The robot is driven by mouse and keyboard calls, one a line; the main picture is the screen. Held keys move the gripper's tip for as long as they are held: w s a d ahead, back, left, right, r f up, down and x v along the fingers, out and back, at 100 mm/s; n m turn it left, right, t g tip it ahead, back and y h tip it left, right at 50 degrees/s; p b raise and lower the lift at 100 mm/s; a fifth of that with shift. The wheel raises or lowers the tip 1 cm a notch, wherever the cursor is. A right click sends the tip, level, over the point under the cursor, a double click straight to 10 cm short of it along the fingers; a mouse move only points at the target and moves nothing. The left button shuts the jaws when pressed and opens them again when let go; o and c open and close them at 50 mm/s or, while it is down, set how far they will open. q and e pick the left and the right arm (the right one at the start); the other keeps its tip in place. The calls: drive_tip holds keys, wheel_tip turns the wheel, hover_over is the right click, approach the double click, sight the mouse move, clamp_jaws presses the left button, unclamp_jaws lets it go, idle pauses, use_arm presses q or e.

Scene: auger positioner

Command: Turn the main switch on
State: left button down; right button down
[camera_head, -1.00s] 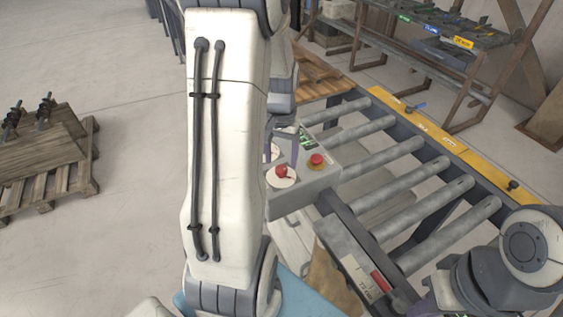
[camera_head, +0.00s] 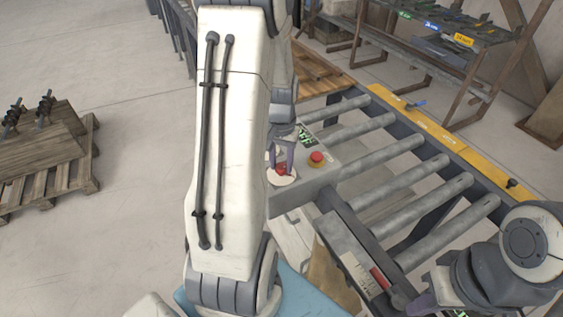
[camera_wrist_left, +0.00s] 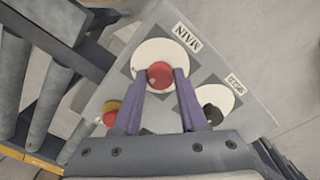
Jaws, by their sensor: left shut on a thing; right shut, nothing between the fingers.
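The main switch is a red knob (camera_wrist_left: 160,74) on a round white plate (camera_wrist_left: 150,55) beside the label MAIN (camera_wrist_left: 187,38). The knob also shows in the head view (camera_head: 282,169) on the grey control box (camera_head: 318,178). My left gripper (camera_wrist_left: 163,76) is shut on the knob, with one purple finger on each side of it; it also shows in the head view (camera_head: 282,165). My right gripper (camera_head: 427,301) is shut and empty at the lower right, apart from the box, partly cut off by the frame edge.
A black speed knob (camera_wrist_left: 212,113) sits on its own white plate beside the main switch. A red button on a yellow base (camera_head: 317,158) is close to my left gripper. A roller conveyor (camera_head: 400,190) lies right of the box. A pallet (camera_head: 70,165) stands at the left.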

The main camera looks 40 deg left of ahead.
use_arm(q)
drive_tip(key=shift+n, duration=0.3)
drive_tip(key=n, duration=0.8)
drive_tip(key=shift+n+p, duration=0.3)
drive_tip(key=shift+p, duration=0.05)
drive_tip(key=n, duration=0.4)
drive_tip(key=shift+w, duration=0.1)
drive_tip(key=n, duration=0.4)
drive_tip(key=shift+n, duration=0.5)
drive_tip(key=shift+c, duration=2.2)
unclamp_jaws()
